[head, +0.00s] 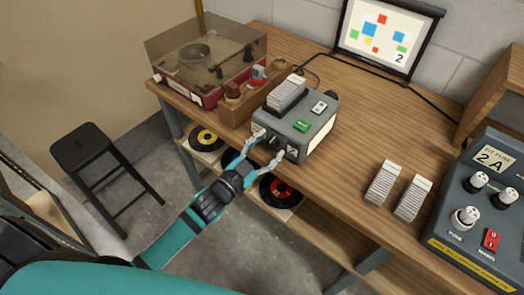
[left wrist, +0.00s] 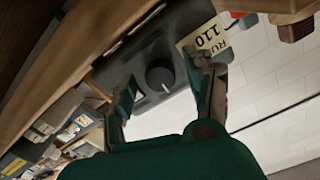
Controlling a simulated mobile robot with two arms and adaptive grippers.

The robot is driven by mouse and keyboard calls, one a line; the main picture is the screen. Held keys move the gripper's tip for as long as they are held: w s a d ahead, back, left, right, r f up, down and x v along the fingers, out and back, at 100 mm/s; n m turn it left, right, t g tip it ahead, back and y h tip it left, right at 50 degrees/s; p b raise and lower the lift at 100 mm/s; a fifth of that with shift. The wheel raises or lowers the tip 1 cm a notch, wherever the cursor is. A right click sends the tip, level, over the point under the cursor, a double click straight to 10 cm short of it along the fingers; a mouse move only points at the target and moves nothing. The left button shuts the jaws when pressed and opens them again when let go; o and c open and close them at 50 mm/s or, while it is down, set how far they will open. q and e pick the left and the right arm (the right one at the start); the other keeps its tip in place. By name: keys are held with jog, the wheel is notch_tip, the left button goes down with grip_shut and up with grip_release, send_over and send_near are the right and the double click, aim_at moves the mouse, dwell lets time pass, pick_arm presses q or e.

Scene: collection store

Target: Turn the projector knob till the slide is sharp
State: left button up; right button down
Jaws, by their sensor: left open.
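The grey projector (head: 318,133) stands at the front edge of the wooden bench, with a slide tray on top and a green button. Its dark round focus knob (left wrist: 159,75) shows in the left wrist view on the projector's face. My left gripper (head: 269,146) is open at that face. In the left wrist view its fingers (left wrist: 164,80) are spread to either side of the knob; I cannot tell whether they touch it. The screen (head: 380,38) shows coloured squares and a "2"; their edges look fairly crisp at this size. My right gripper is out of view.
A record player (head: 205,62) stands behind the projector to the left, beside a wooden box (head: 236,108). Two slide trays (head: 383,184) and a fuse box (head: 490,205) are to the right. Records lie on the shelf below. A black stool (head: 84,148) stands left.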

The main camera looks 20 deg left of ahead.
pick_arm(q)
jog(key=v, duration=1.2)
jog(key=s+a+f+n+g+y, duration=0.1)
jog(key=s+a+f+g+y, duration=0.1)
jog(key=f, duration=0.9)
jog(key=s+a+f+n+g+y, duration=0.1)
jog(key=s+a+f+n+g, duration=0.15)
jog(key=f, duration=0.75)
jog(key=s+a+f+g+y, duration=0.1)
jog(key=s+f+g+y, duration=0.15)
jog(key=f, duration=0.85)
jog(key=s+f+n+g, duration=0.1)
jog(key=s+f+g, duration=0.3)
jog(key=s+f, duration=0.5)
jog(key=s+d+f+n+g, duration=0.1)
jog(key=s+f+g, duration=0.4)
jog(key=s+f, duration=0.5)
jog(key=s, duration=0.6)
jog(key=shift+s+y, duration=0.15)
jog(key=shift+y, duration=0.2)
